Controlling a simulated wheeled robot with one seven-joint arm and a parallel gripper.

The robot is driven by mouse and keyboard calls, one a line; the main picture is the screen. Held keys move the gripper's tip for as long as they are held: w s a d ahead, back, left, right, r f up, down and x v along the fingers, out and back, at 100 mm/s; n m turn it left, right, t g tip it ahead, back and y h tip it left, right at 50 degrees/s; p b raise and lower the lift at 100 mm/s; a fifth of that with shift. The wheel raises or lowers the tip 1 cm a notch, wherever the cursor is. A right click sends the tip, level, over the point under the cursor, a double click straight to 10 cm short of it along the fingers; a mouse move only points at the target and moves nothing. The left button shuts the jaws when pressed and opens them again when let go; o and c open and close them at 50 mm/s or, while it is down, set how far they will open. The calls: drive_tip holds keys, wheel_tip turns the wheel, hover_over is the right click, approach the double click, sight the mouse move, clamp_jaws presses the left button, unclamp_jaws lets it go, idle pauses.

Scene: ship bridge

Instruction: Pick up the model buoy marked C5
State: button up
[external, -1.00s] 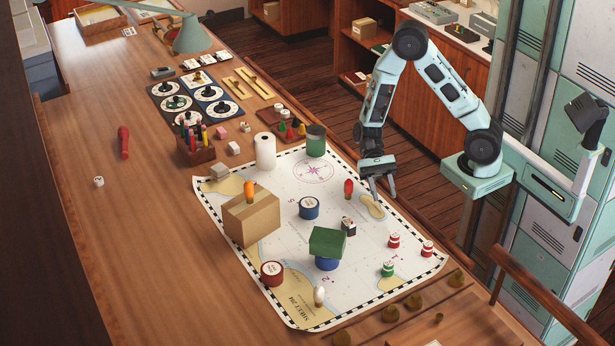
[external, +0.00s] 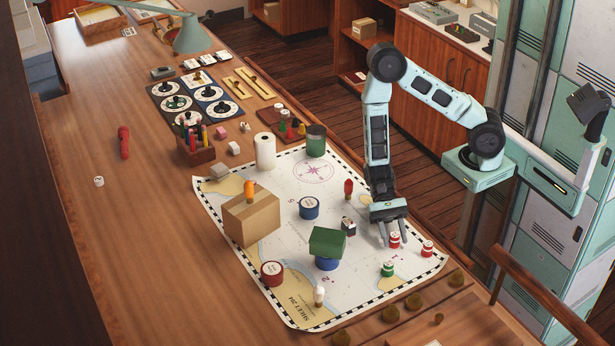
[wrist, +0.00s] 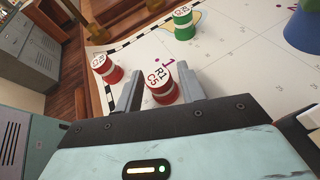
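A small red-and-white buoy (external: 394,241) stands upright on the chart, right by my fingertips. In the wrist view, this red buoy (wrist: 160,88) shows a white top that reads R1 C5. My gripper (external: 394,238) points down and is open. In the wrist view, the fingers of my gripper (wrist: 159,82) stand on either side of the buoy, with a gap visible on the left side. A second red-and-white buoy (external: 427,248) stands to the right, and a green-and-white buoy (external: 388,269) stands nearer the front.
The chart (external: 350,275) covers this end of the wooden table. Round brass pieces (external: 413,301) line the front edge.

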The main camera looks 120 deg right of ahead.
drive_tip(key=shift+x, duration=1.2)
drive_tip(key=c, duration=0.7)
